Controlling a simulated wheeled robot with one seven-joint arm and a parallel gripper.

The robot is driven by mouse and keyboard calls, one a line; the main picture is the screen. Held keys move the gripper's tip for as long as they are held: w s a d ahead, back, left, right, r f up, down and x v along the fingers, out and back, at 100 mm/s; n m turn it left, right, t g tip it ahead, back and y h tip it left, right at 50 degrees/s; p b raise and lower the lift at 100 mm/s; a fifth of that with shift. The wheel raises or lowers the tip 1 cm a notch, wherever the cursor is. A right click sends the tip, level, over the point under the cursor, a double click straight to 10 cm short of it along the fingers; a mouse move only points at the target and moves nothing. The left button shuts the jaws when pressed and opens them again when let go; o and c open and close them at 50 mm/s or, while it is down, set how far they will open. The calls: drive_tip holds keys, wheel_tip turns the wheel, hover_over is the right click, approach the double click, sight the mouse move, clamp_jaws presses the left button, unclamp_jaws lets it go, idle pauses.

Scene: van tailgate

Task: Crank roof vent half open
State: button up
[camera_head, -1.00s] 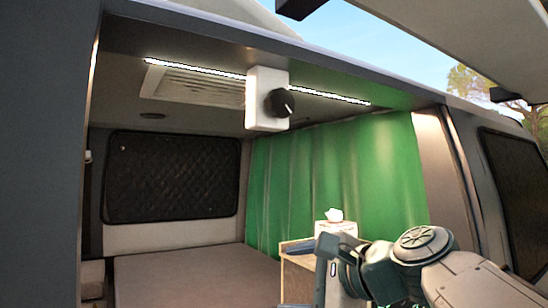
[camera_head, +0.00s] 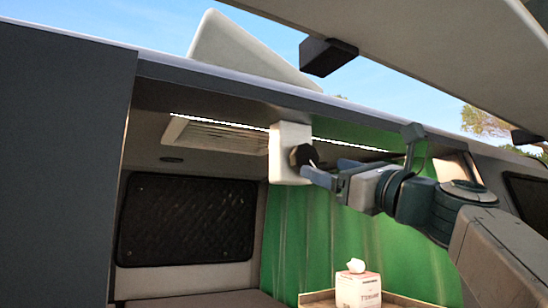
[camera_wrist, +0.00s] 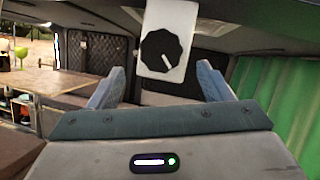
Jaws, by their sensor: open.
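A black scalloped knob (camera_head: 303,156) sits on a white box (camera_head: 289,138) under the van's ceiling edge. In the wrist view the knob (camera_wrist: 162,54) faces me, its white pointer line slanting down and right. A white slatted vent (camera_head: 215,136) is in the ceiling left of the box. A white slanted panel (camera_head: 247,50) stands above the roof; I cannot tell if it is the vent's lid. My gripper (camera_head: 320,178) is open, at the knob's lower right in the head view. In the wrist view my fingers (camera_wrist: 160,85) are spread below the knob; contact is unclear.
A lit strip (camera_head: 345,144) runs along the ceiling. A green curtain (camera_head: 300,240) hangs behind, with a tissue box (camera_head: 357,288) on a counter below. The raised tailgate (camera_head: 430,50) overhangs at the upper right. The space below the knob box is open.

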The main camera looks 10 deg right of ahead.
sight(309, 161)
drive_tip(key=p+x, duration=0.1)
drive_tip(key=x, duration=0.4)
drive_tip(key=shift+a+r, duration=0.1)
drive_tip(key=shift+w+r+p, duration=0.15)
drive_tip(key=shift+w+p, duration=0.15)
drive_tip(key=shift+p, duration=0.1)
drive_tip(key=shift+w+a, duration=0.15)
drive_tip(key=shift+c, duration=0.3)
drive_tip(key=c, duration=0.9)
